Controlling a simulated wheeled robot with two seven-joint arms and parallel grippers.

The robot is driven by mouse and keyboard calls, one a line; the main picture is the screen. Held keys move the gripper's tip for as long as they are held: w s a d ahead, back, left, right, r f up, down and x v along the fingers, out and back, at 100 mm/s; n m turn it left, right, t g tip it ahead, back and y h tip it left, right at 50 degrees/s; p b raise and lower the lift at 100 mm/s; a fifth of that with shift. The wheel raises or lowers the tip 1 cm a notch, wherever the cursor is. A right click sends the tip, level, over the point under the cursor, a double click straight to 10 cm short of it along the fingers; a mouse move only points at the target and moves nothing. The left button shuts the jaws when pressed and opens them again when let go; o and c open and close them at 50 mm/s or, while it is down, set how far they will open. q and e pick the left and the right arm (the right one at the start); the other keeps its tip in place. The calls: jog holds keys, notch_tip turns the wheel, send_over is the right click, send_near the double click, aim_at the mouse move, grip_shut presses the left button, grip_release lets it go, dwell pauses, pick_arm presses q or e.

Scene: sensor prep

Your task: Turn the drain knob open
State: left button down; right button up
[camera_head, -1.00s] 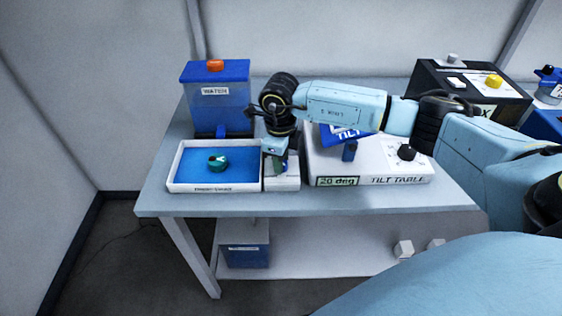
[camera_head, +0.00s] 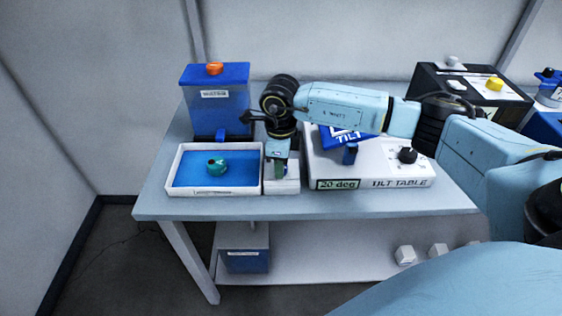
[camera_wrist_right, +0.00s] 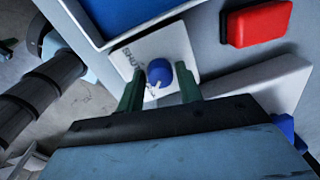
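The drain knob (camera_wrist_right: 158,72) is a small round blue knob with a pale pointer. It sits on a white plate (camera_wrist_right: 176,42) with dark lettering that seems to include "SHUT". My right gripper (camera_wrist_right: 160,86) is open, with one green finger on each side of the knob and a visible gap to each. In the head view my right gripper (camera_head: 279,171) points down over a small white block (camera_head: 287,186) beside the white-rimmed tray (camera_head: 257,190), and it hides the knob there. My left gripper is not in view.
The tray has a blue floor with a teal ring-shaped part (camera_head: 217,166). A blue water container (camera_head: 217,108) stands behind it. The white tilt table (camera_head: 345,170) is close on the right. A red block (camera_wrist_right: 258,22) shows in the wrist view.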

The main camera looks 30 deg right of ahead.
jog(key=shift+o, duration=1.2)
jog(key=shift+r, duration=0.1)
notch_tip(320, 180, up, 13)
jog(key=shift+s+a, duration=0.2)
jog(key=shift+r, duration=0.1)
